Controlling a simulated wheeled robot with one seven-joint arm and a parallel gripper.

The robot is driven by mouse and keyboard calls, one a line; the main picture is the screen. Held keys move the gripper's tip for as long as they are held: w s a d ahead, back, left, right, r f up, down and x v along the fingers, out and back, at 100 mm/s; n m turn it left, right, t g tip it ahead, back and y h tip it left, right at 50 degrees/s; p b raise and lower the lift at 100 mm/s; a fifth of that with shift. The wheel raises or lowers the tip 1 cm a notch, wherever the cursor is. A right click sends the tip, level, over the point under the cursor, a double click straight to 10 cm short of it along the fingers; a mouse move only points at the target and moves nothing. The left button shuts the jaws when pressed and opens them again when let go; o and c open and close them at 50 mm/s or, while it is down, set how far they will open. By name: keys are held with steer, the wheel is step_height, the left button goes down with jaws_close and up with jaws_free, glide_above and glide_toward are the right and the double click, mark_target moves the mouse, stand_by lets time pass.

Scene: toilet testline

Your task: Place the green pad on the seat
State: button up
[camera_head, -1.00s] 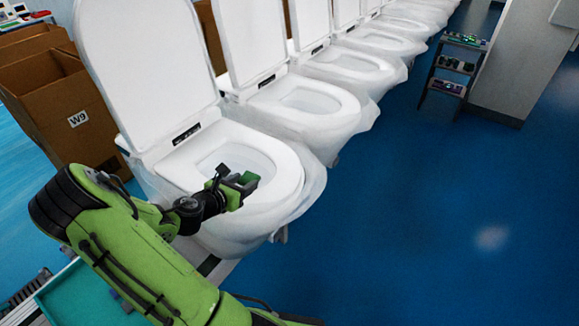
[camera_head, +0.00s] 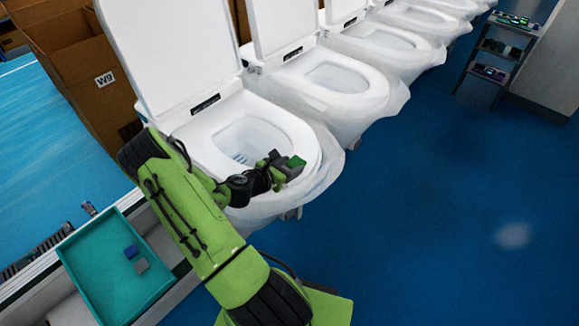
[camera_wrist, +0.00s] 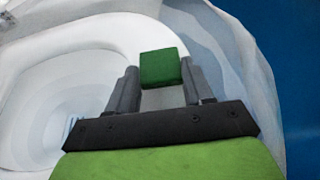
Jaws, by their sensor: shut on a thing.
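The green pad (camera_wrist: 159,67) is a small dark green block held between my two fingers in the wrist view. It also shows in the head view (camera_head: 297,162). My gripper (camera_head: 284,166) is shut on it, over the front right part of the nearest toilet's seat (camera_head: 300,140). The white seat also shows in the wrist view (camera_wrist: 103,33), around the open bowl. The seat's lid (camera_head: 165,50) stands upright behind. I cannot tell whether the pad touches the seat.
More toilets (camera_head: 335,77) stand in a row behind. Cardboard boxes (camera_head: 85,75) are at the left. A small shelf (camera_head: 497,62) stands at the upper right.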

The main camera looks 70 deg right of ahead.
steer(key=shift+a+f+b, duration=0.1)
steer(key=shift+f+b, duration=0.25)
steer(key=shift+f, duration=0.2)
steer(key=o, duration=1.3)
steer(key=shift+a+f, duration=0.1)
steer(key=shift+f, duration=0.05)
steer(key=shift+c, duration=0.2)
steer(key=shift+r, duration=0.2)
steer(key=r+v, duration=0.1)
steer(key=v, duration=1.1)
steer(key=shift+s, duration=0.1)
